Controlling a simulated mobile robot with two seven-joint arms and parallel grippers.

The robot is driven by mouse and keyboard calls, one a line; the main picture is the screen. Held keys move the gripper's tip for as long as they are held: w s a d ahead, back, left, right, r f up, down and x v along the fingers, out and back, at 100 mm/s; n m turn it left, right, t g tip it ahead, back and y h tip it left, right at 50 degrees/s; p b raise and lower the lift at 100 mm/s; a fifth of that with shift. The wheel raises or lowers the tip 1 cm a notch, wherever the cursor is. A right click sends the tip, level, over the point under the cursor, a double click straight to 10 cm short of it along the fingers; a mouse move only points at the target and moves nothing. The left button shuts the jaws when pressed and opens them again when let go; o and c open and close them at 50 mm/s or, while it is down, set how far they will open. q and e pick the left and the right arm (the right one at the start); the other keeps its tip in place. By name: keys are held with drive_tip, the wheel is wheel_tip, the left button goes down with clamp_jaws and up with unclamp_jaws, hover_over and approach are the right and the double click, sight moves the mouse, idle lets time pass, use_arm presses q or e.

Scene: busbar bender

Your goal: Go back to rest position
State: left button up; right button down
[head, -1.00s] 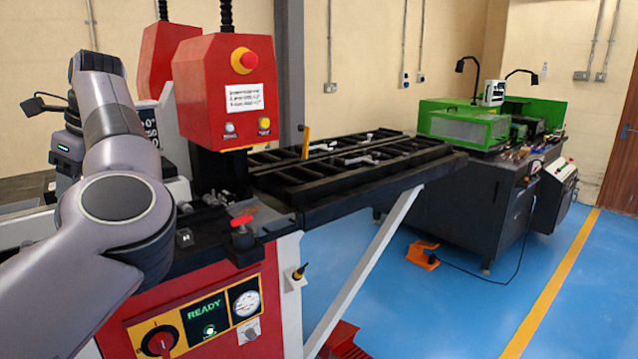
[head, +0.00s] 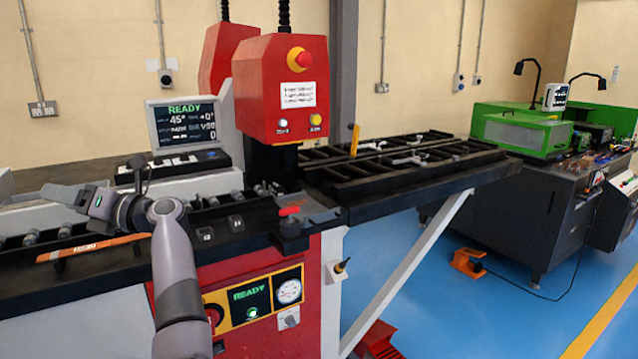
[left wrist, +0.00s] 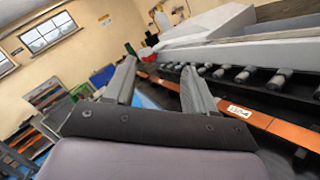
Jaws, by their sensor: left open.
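My left gripper (head: 62,193) is at the left of the head view, above the roller bed (head: 62,234) of the red busbar bender (head: 284,85). In the left wrist view its two fingers (left wrist: 160,85) stand apart with nothing between them. An orange, copper-like bar (head: 95,247) with a white label lies along the front of the bender; it also shows in the left wrist view (left wrist: 262,121), beyond the fingers. My left arm rises in front of the bender and bends left at the wrist. My right gripper is out of view.
A screen (head: 187,124) reading READY stands behind the roller bed. A black slatted table (head: 400,172) extends to the right on a white strut (head: 408,270). A green machine (head: 525,135) on a dark cabinet and an orange foot pedal (head: 467,262) are at the right. Blue floor lies between.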

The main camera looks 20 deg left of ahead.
use_arm(q)
drive_tip(key=w+d+f+n+t+h, duration=0.3)
drive_tip(key=d+f+n+t+h, duration=0.4)
drive_tip(key=d+f+n+t, duration=0.55)
drive_tip(key=w+d+f+n+t+h, duration=0.55)
drive_tip(key=d+n+t, duration=0.65)
drive_tip(key=n, duration=0.8)
drive_tip(key=s+d+f+m+g+h, duration=0.4)
drive_tip(key=s+d+f+m, duration=0.2)
drive_tip(key=s+f, duration=0.6)
drive_tip(key=s+d+f+m+g+h, duration=0.5)
drive_tip(key=s+d+f, duration=0.4)
drive_tip(key=s+f, duration=0.3)
drive_tip(key=shift+f+m, duration=0.55)
drive_tip(key=shift+f, duration=0.25)
drive_tip(key=shift+s, duration=0.1)
drive_tip(key=shift+c, duration=1.2)
drive_tip(key=shift+a, duration=0.15)
